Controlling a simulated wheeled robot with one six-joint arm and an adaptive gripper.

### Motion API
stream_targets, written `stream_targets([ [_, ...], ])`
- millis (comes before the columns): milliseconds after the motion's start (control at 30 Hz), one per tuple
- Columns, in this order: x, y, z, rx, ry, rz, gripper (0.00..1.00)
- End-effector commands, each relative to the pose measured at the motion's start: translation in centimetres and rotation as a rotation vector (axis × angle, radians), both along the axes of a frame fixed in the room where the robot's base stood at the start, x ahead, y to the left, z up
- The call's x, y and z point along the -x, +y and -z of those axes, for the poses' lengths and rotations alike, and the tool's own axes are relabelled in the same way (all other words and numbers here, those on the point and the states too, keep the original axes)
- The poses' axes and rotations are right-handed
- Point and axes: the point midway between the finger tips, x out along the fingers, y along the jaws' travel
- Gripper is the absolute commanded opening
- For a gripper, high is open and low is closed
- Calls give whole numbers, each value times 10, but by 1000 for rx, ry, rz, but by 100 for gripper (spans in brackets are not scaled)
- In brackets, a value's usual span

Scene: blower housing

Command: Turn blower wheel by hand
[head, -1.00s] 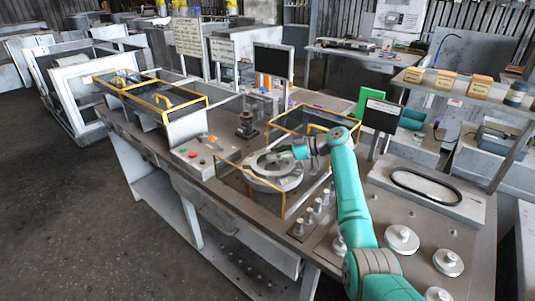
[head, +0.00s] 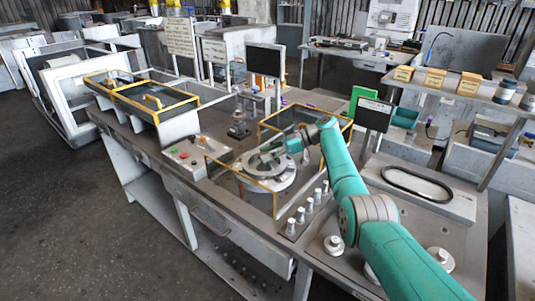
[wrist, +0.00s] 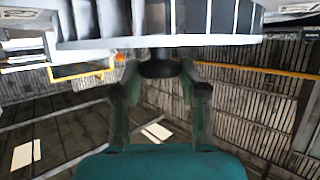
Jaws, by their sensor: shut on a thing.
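The blower wheel (head: 284,174) is a pale grey ring on the bench, inside a yellow-edged, clear-sided enclosure in the head view. My gripper (head: 263,158) reaches in over the wheel, near its middle. In the wrist view the wheel (wrist: 205,22) fills the top edge, with pale vanes and a flat rim. A dark round knob (wrist: 160,68) shows beside the rim, between the fingertips of my gripper (wrist: 157,78). The fingers are closed in on the knob from both sides. The exact contact is too small to tell in the head view.
Yellow enclosure bars (head: 225,170) stand close around the wheel. A row of pegs (head: 308,205) is at the front right. A button panel (head: 195,152) is to the left. A dark screen (head: 374,115) stands behind on the right.

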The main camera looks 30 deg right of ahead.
Motion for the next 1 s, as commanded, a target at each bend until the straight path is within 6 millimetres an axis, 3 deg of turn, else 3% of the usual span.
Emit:
stream_targets([
  [1000,1,1,3,0,5,-65,0],
])
